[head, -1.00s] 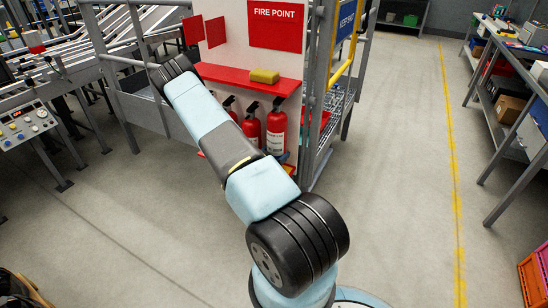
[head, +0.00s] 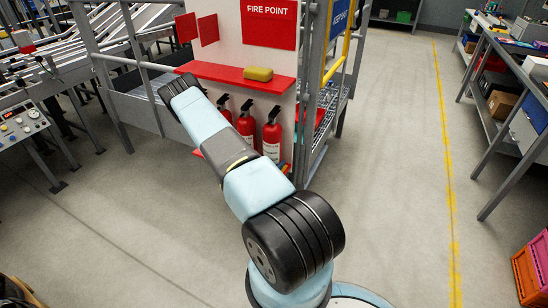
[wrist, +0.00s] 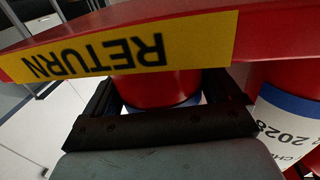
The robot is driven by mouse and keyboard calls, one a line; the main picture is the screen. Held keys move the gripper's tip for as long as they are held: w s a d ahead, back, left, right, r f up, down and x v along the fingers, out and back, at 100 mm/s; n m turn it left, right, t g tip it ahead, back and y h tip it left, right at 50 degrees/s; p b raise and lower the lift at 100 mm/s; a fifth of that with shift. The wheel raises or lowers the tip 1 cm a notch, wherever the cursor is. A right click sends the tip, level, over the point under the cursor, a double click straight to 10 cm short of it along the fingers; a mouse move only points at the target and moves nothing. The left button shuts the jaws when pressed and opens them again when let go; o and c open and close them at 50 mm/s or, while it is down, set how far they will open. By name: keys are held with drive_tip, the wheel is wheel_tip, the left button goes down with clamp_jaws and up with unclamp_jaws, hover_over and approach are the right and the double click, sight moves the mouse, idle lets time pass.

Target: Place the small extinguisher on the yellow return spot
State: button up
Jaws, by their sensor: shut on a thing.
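In the wrist view my gripper (wrist: 165,112) is shut on a red cylinder with a blue band (wrist: 160,88), an extinguisher by its look. Its upper end and base are hidden. A yellow label reading RETURN (wrist: 100,48), upside down, is on a red edge that crosses in front of the held extinguisher. Whether the extinguisher touches a surface cannot be told. In the head view red extinguishers (head: 272,137) stand beneath the red shelf of the fire point. My arm hides my gripper there, and which extinguisher is held cannot be told.
Another red extinguisher with a white, blue-edged label (wrist: 285,125) is close right of my gripper. Grey railings (head: 118,60) flank the fire point on the left. Open floor (head: 390,150) is at right.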

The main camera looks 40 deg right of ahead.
idle(0.3)
drive_tip(key=o, duration=1.8)
